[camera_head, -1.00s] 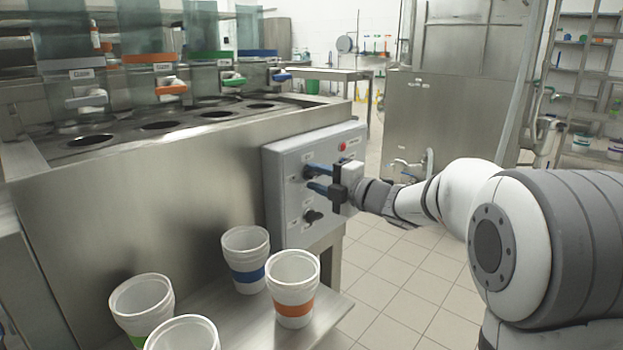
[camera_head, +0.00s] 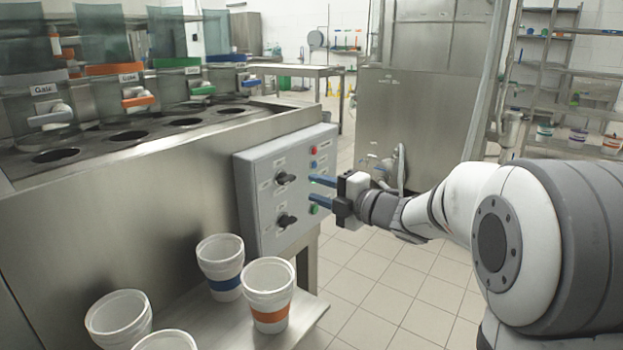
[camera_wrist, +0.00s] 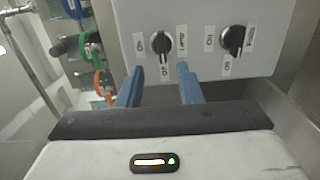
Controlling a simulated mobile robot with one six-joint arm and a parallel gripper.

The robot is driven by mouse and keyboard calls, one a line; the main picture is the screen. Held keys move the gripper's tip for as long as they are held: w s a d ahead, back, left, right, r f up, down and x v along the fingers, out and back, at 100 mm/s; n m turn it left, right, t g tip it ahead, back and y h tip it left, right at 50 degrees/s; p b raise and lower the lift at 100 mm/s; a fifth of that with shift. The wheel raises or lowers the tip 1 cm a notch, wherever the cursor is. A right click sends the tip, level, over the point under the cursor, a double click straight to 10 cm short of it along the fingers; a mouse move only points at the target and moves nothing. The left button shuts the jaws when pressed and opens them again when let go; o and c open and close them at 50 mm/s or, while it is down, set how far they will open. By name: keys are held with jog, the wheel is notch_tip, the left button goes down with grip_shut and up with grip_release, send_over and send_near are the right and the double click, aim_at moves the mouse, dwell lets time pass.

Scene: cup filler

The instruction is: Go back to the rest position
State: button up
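My gripper (camera_head: 322,190) is in front of the grey control panel (camera_head: 262,212) on the side of the steel machine. Its two blue fingers are apart with nothing between them, and they point at the panel. Two black knobs, an upper knob (camera_head: 285,178) and a lower knob (camera_head: 286,220), sit to the left of the fingertips, apart from them. In the wrist view, my gripper (camera_wrist: 157,75) shows open fingers. One knob (camera_wrist: 161,43) is just beyond the fingertips, between them in the picture, and the other knob (camera_wrist: 233,40) is to the right.
Stacked white cups, including a blue-banded stack (camera_head: 222,262) and an orange-banded stack (camera_head: 269,290), stand on a steel shelf (camera_head: 235,325) below the panel. Dispensers with coloured bands stand above the machine's holes. The tiled floor (camera_head: 395,285) to the right is free.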

jog(key=s+d+r+m+t+h+p, duration=0.2)
jog(key=s+d+r+m+h+p, duration=0.2)
jog(key=d+r+m+h+p, duration=1.1)
jog(key=s+a+r+m+g+p, duration=0.2)
jog(key=s+m+g+p, duration=0.3)
jog(key=s+p, duration=0.5)
jog(key=s+a+r+m+g+y+p, duration=0.1)
jog(key=s+a+r+m+g+p, duration=0.1)
jog(key=s+m+g+p, duration=0.4)
jog(key=s+r+m+p, duration=0.1)
jog(key=s+p, duration=0.3)
jog(key=s, duration=0.5)
jog(key=shift+s+a+r+m+y, duration=0.15)
jog(key=shift+s+m+y, duration=0.15)
jog(key=shift+m, duration=0.1)
